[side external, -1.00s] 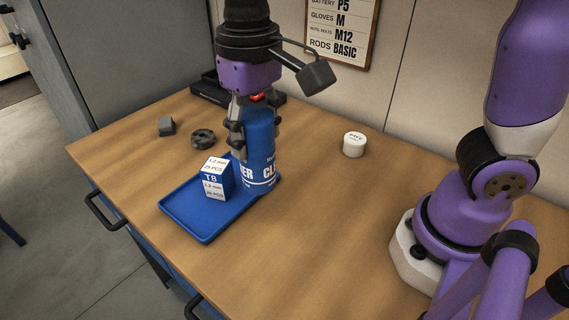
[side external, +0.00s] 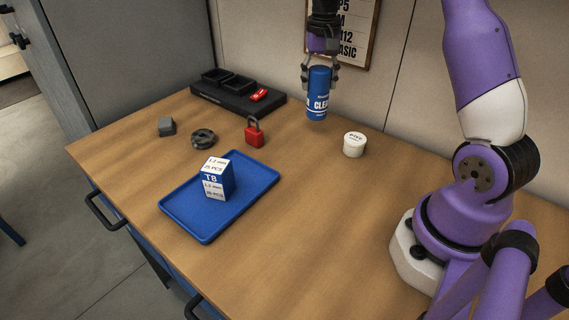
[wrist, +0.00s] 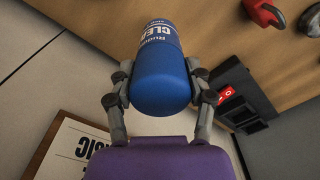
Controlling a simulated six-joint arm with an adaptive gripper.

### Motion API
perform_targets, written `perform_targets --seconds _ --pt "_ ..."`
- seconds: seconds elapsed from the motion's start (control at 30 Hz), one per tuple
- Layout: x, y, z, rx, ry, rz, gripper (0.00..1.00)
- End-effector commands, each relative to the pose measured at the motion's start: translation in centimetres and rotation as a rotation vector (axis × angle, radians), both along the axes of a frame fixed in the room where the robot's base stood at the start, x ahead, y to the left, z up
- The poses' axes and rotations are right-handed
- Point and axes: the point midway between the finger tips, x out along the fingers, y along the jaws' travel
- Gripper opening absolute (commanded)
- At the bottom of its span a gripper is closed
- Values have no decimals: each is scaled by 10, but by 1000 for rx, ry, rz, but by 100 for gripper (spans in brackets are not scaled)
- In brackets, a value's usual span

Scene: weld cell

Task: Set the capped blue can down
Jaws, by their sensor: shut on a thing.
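The capped blue can (side external: 318,100) is upright with white lettering, toward the back right of the table in the side external view. It appears above the tabletop, near the back wall; I cannot tell the exact gap beneath it. My gripper (side external: 320,76) is shut on its upper part, with one finger on each side. In the wrist view the blue can (wrist: 161,75) fills the middle, between the fingers of my gripper (wrist: 160,88). The can's far end is hidden from the wrist view.
A blue tray (side external: 236,203) holds a box (side external: 217,180). A white lidded jar (side external: 354,144) stands right of the can. A red padlock (side external: 254,132), grey ring (side external: 203,138), grey block (side external: 166,127) and black organizer (side external: 225,97) lie left.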

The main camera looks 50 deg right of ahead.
Motion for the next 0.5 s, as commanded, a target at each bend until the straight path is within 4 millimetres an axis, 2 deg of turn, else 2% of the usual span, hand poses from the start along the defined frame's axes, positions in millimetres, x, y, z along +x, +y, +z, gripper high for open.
perform_targets --seconds 0.13,0.23,0.4,0.5 --pt "1 -16 -9 -1 -1 0 10" --pt "1 -18 -18 1 1 2 10" --pt "1 -17 -44 1 2 3 10" --pt "1 -17 -50 0 0 3 10"
